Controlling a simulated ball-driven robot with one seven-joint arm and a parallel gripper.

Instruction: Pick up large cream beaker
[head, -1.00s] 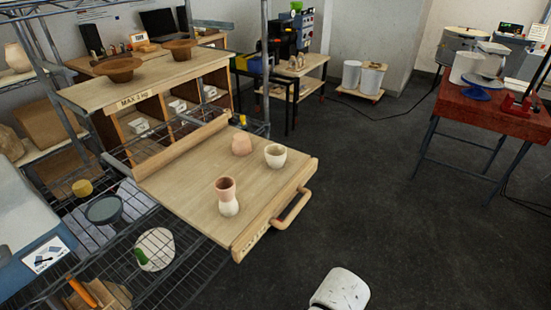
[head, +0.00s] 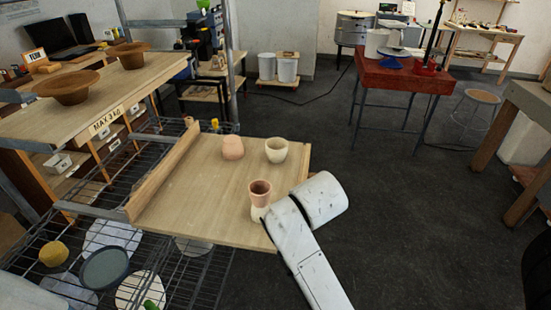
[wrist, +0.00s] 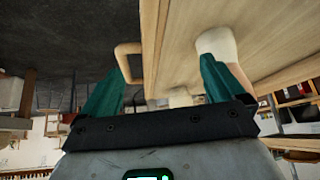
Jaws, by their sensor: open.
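A wooden pull-out board (head: 200,205) holds several small vessels. A cream beaker (head: 277,150) stands upright near its far right corner. Nearer, a terracotta cup (head: 260,190) shows directly above a cream vessel (head: 258,213), seemingly stacked on it; my arm partly covers this pair. I cannot tell which cream vessel is the large beaker. My gripper (wrist: 160,65) is open in the wrist view, teal fingers beside the board's edge. A cream vessel (wrist: 216,43) is close by the right finger, which partly covers it; contact is unclear. The head view hides the fingers behind my arm.
A pink rounded vessel (head: 233,147) stands left of the cream beaker. A raised wooden lip (head: 165,170) bounds the board's left side. The board's handle (wrist: 128,60) lies near the left finger. Wire shelving (head: 75,215) is at left; open floor (head: 410,220) is at right.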

